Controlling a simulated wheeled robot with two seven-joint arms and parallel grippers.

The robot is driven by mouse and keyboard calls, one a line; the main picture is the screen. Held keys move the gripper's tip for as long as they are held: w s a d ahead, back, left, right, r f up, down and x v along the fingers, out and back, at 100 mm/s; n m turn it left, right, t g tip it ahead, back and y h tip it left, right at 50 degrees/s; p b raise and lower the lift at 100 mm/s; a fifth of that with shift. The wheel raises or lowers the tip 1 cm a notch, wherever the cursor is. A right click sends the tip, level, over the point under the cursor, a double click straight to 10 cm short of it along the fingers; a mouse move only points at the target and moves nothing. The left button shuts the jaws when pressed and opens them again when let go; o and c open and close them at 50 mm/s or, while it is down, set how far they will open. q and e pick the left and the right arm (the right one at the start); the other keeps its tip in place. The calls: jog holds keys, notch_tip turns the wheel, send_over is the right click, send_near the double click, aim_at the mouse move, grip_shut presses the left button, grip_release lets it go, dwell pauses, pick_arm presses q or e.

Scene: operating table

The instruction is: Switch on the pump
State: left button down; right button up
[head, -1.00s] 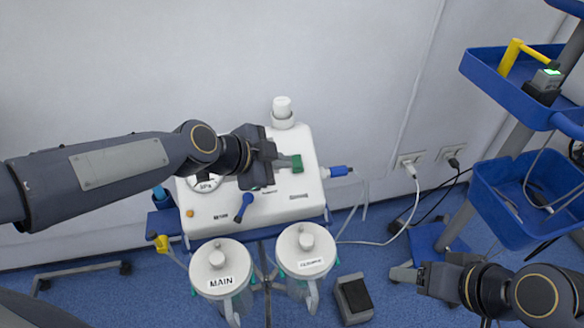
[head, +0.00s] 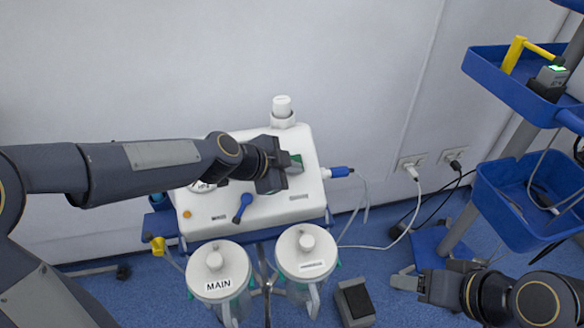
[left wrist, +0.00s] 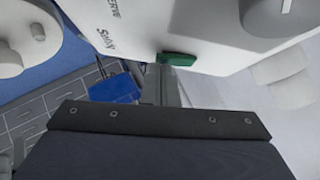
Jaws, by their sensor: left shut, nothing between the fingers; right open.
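The pump (head: 312,205) is a white box unit on a stand against the wall, with a gauge, a blue lever (head: 243,206) and a green switch (head: 296,161) on its top. My left gripper (head: 284,171) is shut and empty over the top of the pump, right at the green switch and partly covering it. In the left wrist view, the shut fingers (left wrist: 160,84) reach up to the green switch (left wrist: 178,59); I cannot tell whether they touch it, nor which way it is set. My right gripper (head: 422,285) is open and empty, low at the right, away from the pump.
Two lidded jars, one marked MAIN (head: 218,268) and another beside it (head: 306,252), hang at the pump's front. A foot pedal (head: 355,302) lies on the floor. Wall sockets (head: 412,162) with cables and a blue tray rack (head: 505,88) stand to the right.

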pick_arm(q)
jog(key=shift+f+b, duration=0.55)
jog(key=shift+b, duration=0.2)
jog(key=shift+r, duration=0.3)
pick_arm(e)
jog(key=shift+f, duration=0.85)
pick_arm(q)
jog(key=shift+r+p, duration=0.75)
jog(key=shift+r, duration=0.1)
pick_arm(e)
jog(key=shift+r, duration=0.55)
pick_arm(q)
jog(key=shift+r, duration=0.1)
pick_arm(e)
jog(key=shift+r, duration=0.1)
